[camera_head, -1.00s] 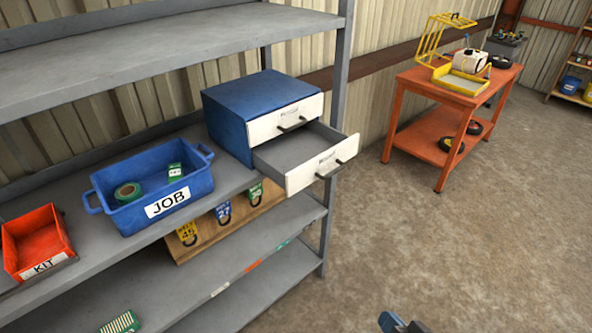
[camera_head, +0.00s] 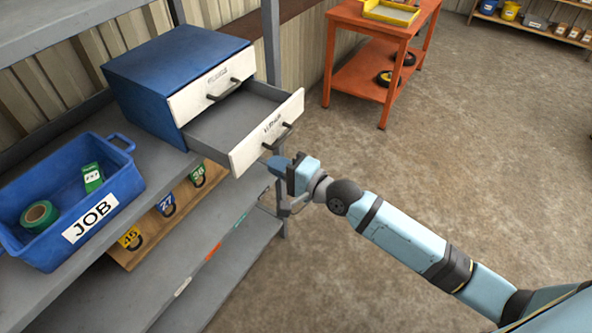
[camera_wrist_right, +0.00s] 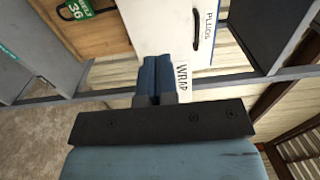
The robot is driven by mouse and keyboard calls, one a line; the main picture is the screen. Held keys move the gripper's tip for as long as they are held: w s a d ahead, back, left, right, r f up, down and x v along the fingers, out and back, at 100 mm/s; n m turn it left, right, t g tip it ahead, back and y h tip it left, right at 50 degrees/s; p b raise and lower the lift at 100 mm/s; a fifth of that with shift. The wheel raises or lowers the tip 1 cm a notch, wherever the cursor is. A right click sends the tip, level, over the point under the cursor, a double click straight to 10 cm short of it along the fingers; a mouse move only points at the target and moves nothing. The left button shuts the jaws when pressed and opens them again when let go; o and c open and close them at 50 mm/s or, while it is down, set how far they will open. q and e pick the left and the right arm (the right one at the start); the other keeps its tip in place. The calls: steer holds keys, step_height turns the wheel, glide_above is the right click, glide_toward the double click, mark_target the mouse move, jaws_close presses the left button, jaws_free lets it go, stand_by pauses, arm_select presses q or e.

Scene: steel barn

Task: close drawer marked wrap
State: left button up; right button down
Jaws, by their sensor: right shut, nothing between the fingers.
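The blue drawer cabinet (camera_head: 160,75) stands on the shelf and has two white-fronted drawers. The lower drawer, marked wrap (camera_head: 265,133), is pulled out and its grey inside looks empty. The upper drawer (camera_head: 212,92) is shut; its label reads PLUGS in the right wrist view (camera_wrist_right: 203,30). My right gripper (camera_head: 278,162) is shut and empty, close by the lower part of the wrap drawer's front, near its handle (camera_head: 277,136). I cannot tell whether it touches. In the right wrist view the shut fingers (camera_wrist_right: 155,65) overlap the drawer front beside the WRAP label (camera_wrist_right: 182,80). My left gripper is not in view.
A blue JOB bin (camera_head: 50,255) with green tape and a small green box stands left of the cabinet. Numbered tags hang on a wooden board (camera_head: 150,235) below. A shelf post (camera_head: 271,45) rises beside the cabinet. An orange table (camera_head: 360,70) stands behind; the floor to the right is clear.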

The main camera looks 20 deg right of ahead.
mark_target(250, 153)
steer(key=x, duration=0.5)
steer(key=shift+w+a+p, duration=0.1)
steer(key=shift+p, duration=0.25)
steer(key=b+x, duration=0.5)
steer(key=x, duration=1.1)
steer(key=shift+w+a, duration=0.15)
steer(key=shift+r, duration=0.3)
steer(key=shift+r, duration=0.15)
